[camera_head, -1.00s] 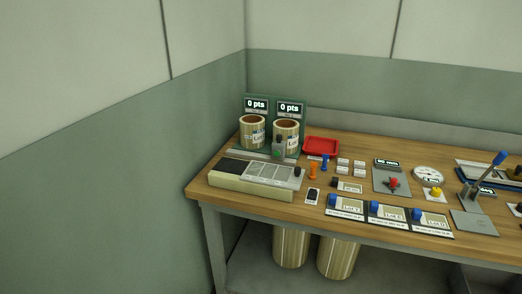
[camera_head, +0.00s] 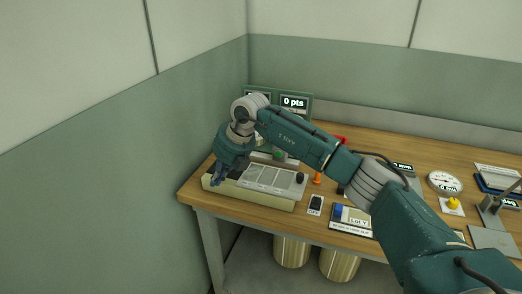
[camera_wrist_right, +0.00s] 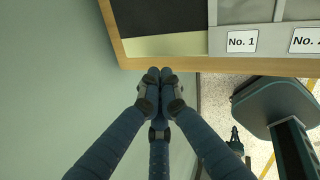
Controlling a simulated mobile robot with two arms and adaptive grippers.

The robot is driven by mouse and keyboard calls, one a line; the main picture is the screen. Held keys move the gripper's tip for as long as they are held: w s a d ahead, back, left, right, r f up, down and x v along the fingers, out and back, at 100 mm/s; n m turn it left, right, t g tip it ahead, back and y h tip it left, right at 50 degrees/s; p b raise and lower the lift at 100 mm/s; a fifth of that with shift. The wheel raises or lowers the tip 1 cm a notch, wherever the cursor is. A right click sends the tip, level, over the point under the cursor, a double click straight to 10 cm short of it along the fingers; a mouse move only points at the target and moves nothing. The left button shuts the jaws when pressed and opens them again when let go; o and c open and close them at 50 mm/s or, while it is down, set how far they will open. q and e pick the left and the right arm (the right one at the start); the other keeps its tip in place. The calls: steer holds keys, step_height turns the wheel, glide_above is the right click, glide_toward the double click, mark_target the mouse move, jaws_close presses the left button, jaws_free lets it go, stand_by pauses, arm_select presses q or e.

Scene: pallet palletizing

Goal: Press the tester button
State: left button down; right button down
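A green round button (camera_head: 279,154) on a small grey post shows behind the long cream box, partly hidden by my arm. A yellow button (camera_head: 453,203) sits on a white plate below a round gauge (camera_head: 444,181). I cannot tell which is the tester's button. My right gripper (camera_head: 217,181) points down by the left end of the cream box (camera_head: 250,196), apart from both buttons. In the right wrist view its fingertips (camera_wrist_right: 159,75) are together and empty, just off the table edge. A small dark shape (camera_wrist_right: 235,140) there may be my left gripper; its fingers are unclear.
The wooden table (camera_head: 190,194) has its left end close to the green wall. The cream box has a dark pad and grey compartments labelled No. 1 and No. 2. A small black switch (camera_head: 315,205) lies in front. My right arm hides much of the table's middle.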

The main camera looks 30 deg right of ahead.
steer(key=d+r+h, duration=0.1)
steer(key=d, duration=0.3)
steer(key=d+r+m+h, duration=0.1)
steer(key=d+r, duration=0.1)
steer(key=d, duration=0.1)
steer(key=w+d+r+h, duration=0.1)
steer(key=d+r+h, duration=0.1)
steer(key=d, duration=0.2)
steer(key=shift+w+d+r+m, duration=0.1)
steer(key=shift+d+r+m, duration=0.1)
steer(key=shift+d+m, duration=0.2)
steer(key=m+g+h, duration=0.1)
steer(key=m+h, duration=0.1)
glide_toward(277, 155)
steer(key=s+a+r, duration=0.2)
steer(key=a, duration=0.1)
steer(key=shift+s+d+h, duration=0.3)
steer(key=shift+d, duration=0.1)
steer(key=shift+w+f, duration=0.1)
steer(key=shift+f, duration=0.05)
steer(key=p+x, duration=0.2)
steer(key=x, duration=0.7)
steer(key=shift+f, duration=0.4)
steer(key=shift+d, duration=0.1)
